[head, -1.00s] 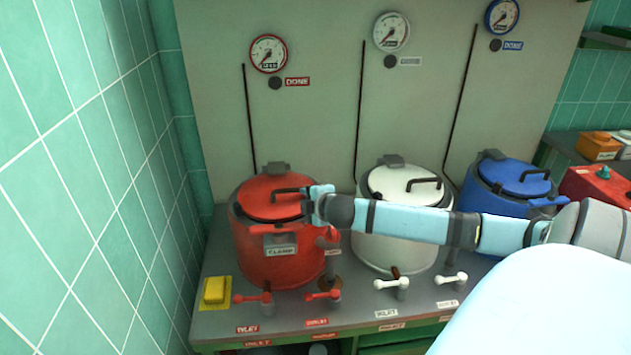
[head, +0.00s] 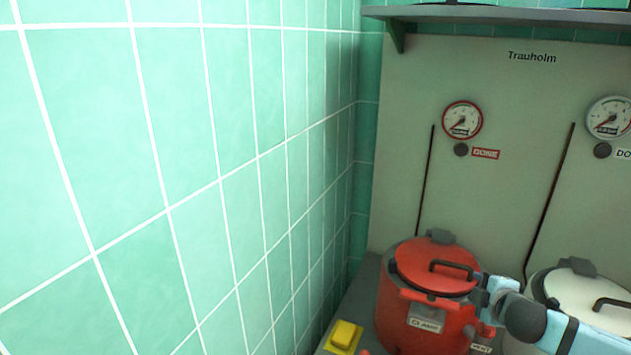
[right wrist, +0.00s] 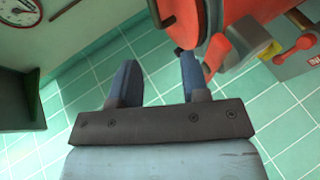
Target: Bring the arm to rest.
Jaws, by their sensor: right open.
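My right arm (head: 560,335) comes in from the lower right of the head view. Its gripper (head: 488,291) is beside the right side of the red kettle (head: 420,318), in front of the gap to the white kettle (head: 565,287). In the right wrist view the gripper (right wrist: 157,72) has its two fingers apart, with only tiles showing between them. The red kettle (right wrist: 215,18) is at the top right there, close to one fingertip; I cannot tell whether they touch. My left gripper is not in view.
A green tiled wall (head: 180,180) fills the left. Gauges, including a red-rimmed one (head: 462,120), hang on the back panel. A shelf (head: 500,14) runs above it.

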